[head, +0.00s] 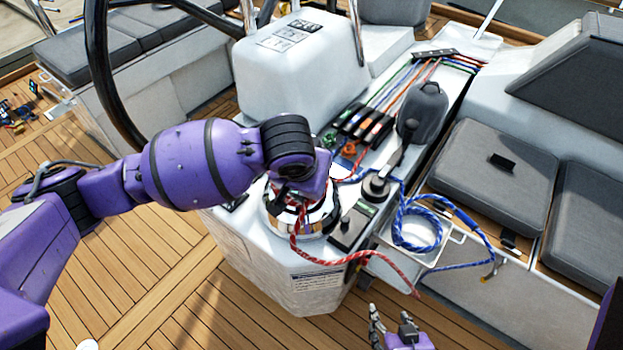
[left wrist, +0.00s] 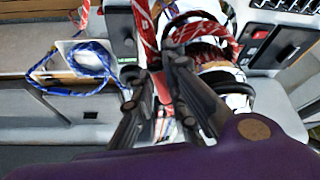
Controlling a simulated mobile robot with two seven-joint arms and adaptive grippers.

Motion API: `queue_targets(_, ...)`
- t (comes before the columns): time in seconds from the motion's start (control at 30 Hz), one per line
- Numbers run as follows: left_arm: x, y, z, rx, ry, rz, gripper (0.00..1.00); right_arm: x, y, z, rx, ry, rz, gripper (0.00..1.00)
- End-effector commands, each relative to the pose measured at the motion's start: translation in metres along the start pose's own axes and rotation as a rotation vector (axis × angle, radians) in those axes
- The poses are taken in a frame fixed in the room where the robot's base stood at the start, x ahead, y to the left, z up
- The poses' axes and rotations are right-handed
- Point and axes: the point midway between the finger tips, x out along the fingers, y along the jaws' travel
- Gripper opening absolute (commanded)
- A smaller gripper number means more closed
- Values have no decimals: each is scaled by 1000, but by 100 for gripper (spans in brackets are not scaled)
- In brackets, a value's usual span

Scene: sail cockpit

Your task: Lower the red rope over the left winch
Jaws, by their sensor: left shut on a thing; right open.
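The left winch (head: 272,212), a shiny drum, stands on the white console below my left gripper (head: 296,194). The gripper and wrist hide much of its top. The red rope (head: 362,257) has red and white flecks; its tail drops from the winch area and hangs right past the console's edge. In the left wrist view my left gripper (left wrist: 166,78) is shut on the red rope (left wrist: 148,28), with the chrome winch (left wrist: 208,22) close behind. I cannot tell how the rope lies around the drum. My right gripper (head: 398,332) is open and empty at the bottom, away from the console.
A second winch (head: 376,187) with a black handle stands right of the left one. A blue rope (head: 402,222) lies coiled over a white tray (head: 386,250). Rope clutches (head: 362,122) sit behind. A black steering wheel (head: 96,60) and grey cushions (head: 490,172) flank the console.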

Motion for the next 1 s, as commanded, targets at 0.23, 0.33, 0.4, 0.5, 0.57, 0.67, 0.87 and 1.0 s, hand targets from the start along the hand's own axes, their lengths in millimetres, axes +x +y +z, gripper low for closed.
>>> queue_targets(0.23,5,0,1,1,3,0,0,0,0,1,0,-2,0,53)
queue_targets(0.33,5,0,1,1,3,0,0,0,0,1,0,-2,0,53)
queue_targets(0.4,5,0,1,1,3,0,0,0,0,1,0,-2,0,53)
queue_targets(0.5,5,0,1,0,3,0,0,0,0,1,0,-1,0,53)
queue_targets(0.57,5,0,2,0,3,0,0,0,0,0,0,-1,0,53)
queue_targets(0.67,6,0,2,0,3,0,0,0,0,0,0,1,-1,53)
queue_targets(0.87,8,0,3,0,2,0,0,0,0,-1,0,2,-1,53)
queue_targets(1.0,8,0,3,0,3,0,0,0,0,-1,0,2,-1,53)
